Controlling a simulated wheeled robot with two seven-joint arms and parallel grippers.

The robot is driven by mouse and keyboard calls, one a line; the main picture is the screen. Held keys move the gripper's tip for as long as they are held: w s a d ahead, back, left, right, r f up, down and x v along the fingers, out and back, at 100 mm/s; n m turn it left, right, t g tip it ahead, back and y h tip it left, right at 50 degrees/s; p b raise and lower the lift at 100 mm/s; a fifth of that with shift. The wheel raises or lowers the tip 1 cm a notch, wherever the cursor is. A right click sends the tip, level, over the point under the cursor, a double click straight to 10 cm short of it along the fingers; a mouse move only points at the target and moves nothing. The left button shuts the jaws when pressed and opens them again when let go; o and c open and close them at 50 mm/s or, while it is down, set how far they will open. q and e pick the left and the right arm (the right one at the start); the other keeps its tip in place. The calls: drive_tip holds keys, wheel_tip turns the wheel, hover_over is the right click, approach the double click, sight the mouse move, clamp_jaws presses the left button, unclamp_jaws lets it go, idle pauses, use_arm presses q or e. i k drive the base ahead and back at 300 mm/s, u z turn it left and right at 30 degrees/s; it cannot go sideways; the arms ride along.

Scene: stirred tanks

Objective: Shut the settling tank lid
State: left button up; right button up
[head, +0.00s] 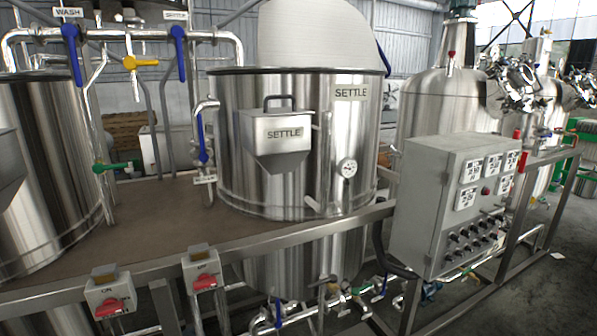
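The settling tank (335,130) is a tall steel cylinder in the middle of the head view, marked SETTLE. Its lid (315,35) is a pale round disc. The lid stands up, raised, at the back of the tank's rim, and its top is cut off by the picture edge. A blue edge or strip shows along the lid's right side. The tank's dark rim is seen nearly edge-on, so its inside is hidden. Neither of my grippers is in view.
A steel hopper box (276,140) with a handle sits on the tank's front. A grey control box (445,205) stands front right. Pipes with blue-handled valves (180,50) are left of the tank. Another steel tank (40,160) is at far left. Red switches (205,282) line the platform's front edge.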

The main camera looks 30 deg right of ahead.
sight(290, 32)
drive_tip(key=u, duration=1.65)
drive_tip(key=k, duration=1.1)
drive_tip(key=z, duration=1.7)
drive_tip(key=i, duration=0.5)
drive_tip(key=z, duration=0.05)
